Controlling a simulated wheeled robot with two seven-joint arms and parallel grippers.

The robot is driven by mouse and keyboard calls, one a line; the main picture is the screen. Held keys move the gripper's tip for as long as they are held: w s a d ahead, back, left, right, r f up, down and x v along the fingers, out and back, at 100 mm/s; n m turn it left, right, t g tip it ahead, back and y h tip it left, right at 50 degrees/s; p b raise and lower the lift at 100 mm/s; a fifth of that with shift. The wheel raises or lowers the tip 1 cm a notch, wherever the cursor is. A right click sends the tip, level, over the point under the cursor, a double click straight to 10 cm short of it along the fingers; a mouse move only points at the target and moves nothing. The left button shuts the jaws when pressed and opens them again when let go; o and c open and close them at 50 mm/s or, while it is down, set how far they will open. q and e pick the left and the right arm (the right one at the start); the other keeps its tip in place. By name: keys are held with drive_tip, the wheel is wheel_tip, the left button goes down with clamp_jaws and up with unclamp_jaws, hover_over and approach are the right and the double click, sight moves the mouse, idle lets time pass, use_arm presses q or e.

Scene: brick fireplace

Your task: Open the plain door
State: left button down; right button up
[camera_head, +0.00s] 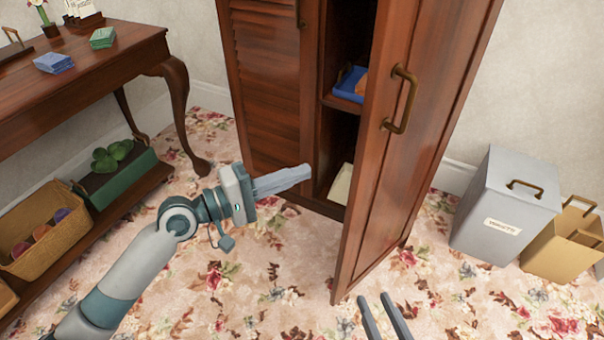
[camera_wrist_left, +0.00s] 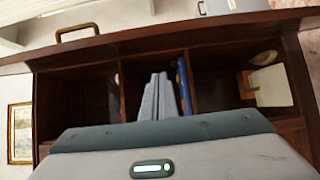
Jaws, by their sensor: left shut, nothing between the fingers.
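The plain door (camera_head: 409,120) of the dark wooden cabinet stands partly open, swung out toward me. Its brass handle (camera_head: 402,98) is on its outer face and also shows at the upper left of the left wrist view (camera_wrist_left: 76,31). My left gripper (camera_head: 308,169) is shut and empty, its tips at the cabinet opening on the inner side of the door, apart from the handle. In the left wrist view its fingers (camera_wrist_left: 158,92) point at the cabinet's inside. My right gripper (camera_head: 374,298) is low in the head view, its two fingers apart, near the door's bottom corner.
The louvred door (camera_head: 270,85) is shut. A blue tray (camera_head: 350,84) sits on the cabinet shelf. A wooden side table (camera_head: 85,60) with a basket (camera_head: 45,232) below stands left. A grey bin (camera_head: 505,205) and a tan bag (camera_head: 563,243) stand right. Flowered carpet is clear in front.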

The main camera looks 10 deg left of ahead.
use_arm(q)
drive_tip(key=w+d, duration=0.2)
drive_tip(key=d, duration=0.8)
drive_tip(key=shift+w, duration=0.35)
